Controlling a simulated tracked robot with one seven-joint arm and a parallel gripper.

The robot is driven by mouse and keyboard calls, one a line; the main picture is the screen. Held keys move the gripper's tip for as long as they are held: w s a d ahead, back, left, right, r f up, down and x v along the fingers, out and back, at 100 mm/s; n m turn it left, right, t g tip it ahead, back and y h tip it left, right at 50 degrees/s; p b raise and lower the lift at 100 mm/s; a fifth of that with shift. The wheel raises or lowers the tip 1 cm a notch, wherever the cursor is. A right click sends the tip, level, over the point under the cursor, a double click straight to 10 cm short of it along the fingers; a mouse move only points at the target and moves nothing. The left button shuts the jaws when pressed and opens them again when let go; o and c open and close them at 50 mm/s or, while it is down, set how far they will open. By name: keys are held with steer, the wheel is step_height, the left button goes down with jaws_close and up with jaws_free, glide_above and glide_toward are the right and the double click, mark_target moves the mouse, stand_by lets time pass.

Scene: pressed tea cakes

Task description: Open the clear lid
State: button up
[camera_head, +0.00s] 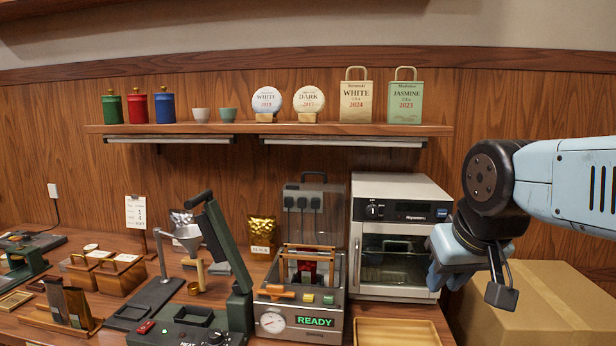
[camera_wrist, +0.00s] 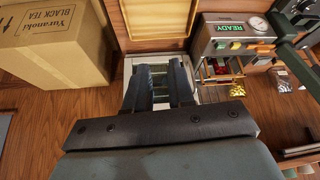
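The sealing machine (camera_head: 300,325) has a round gauge and a lit READY display; it also shows upside down in the wrist view (camera_wrist: 232,28). A red packet (camera_head: 306,270) stands in the wooden frame on its top. A grey, partly see-through panel (camera_head: 303,222) stands upright behind the frame; I cannot tell if this is the clear lid. My gripper (camera_head: 447,283) is right of the machine, by the white oven's right edge, its fingertips hidden in the head view. In the wrist view my gripper (camera_wrist: 158,78) has its two dark fingers apart, with nothing held between them.
The white oven (camera_head: 368,184) stands between the machine and my gripper. A cardboard box (camera_head: 545,310) is at the right. A dark green press (camera_head: 228,245) stands left of the machine. A wooden tray (camera_head: 395,341) lies in front of the oven. A shelf (camera_head: 290,129) runs above.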

steer(key=w+r+n+g+h, duration=0.15)
steer(key=w+n+h, duration=0.3)
steer(key=w, duration=0.65)
steer(key=w+a+r+n+t+h, duration=0.1)
steer(key=w+a, duration=0.2)
steer(key=w, duration=0.2)
steer(key=w+a+r+n+t+h, duration=0.1)
steer(key=w+a+r+t+h, duration=0.1)
steer(key=w+a, duration=0.2)
steer(key=w+a+r+n+t+h, duration=0.1)
steer(key=w+a+h, duration=0.1)
steer(key=w+a, duration=0.2)
steer(key=shift+w+r+n+t, duration=0.15)
steer(key=shift+w+n+t, duration=0.05)
steer(key=shift+w, duration=0.65)
steer(key=shift+w+r+n+t, duration=0.15)
steer(key=shift+w, duration=0.65)
steer(key=n+t, duration=0.3)
steer(key=t, duration=0.2)
glide_toward(317, 174)
steer(key=shift+y, duration=0.25)
steer(key=x, duration=0.8)
steer(key=shift+d, duration=0.1)
steer(key=shift+c, duration=0.4)
